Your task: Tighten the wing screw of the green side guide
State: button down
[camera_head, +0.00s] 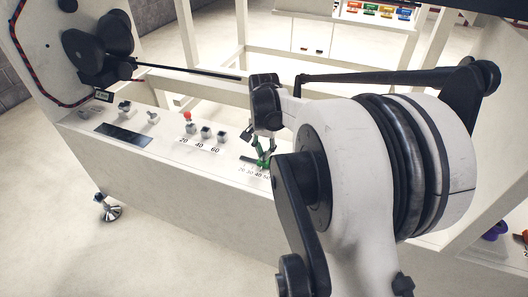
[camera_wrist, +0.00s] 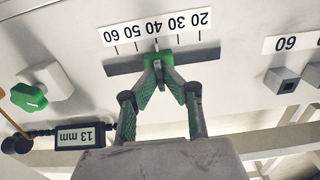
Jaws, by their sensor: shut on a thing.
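In the wrist view my gripper (camera_wrist: 158,67) is shut, with its green-padded fingers meeting at the small green part of the side guide (camera_wrist: 155,56). The wing screw itself is mostly hidden between the fingertips, so I cannot tell its angle. The green part sits at a dark slot (camera_wrist: 122,67), and its thin pointer stands near the 40 mark of an upside-down 20 to 60 scale (camera_wrist: 157,28). In the head view my gripper (camera_head: 263,158) points down at the right part of the white panel, at the same scale (camera_head: 254,173).
The head view shows a red knob (camera_head: 187,117) and dark posts (camera_head: 206,133) along the white panel (camera_head: 150,160).

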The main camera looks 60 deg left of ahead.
aim_at(264, 153)
dwell(0.4)
jog(key=c, duration=1.9)
grip_release()
notch_tip(264, 153, up, 12)
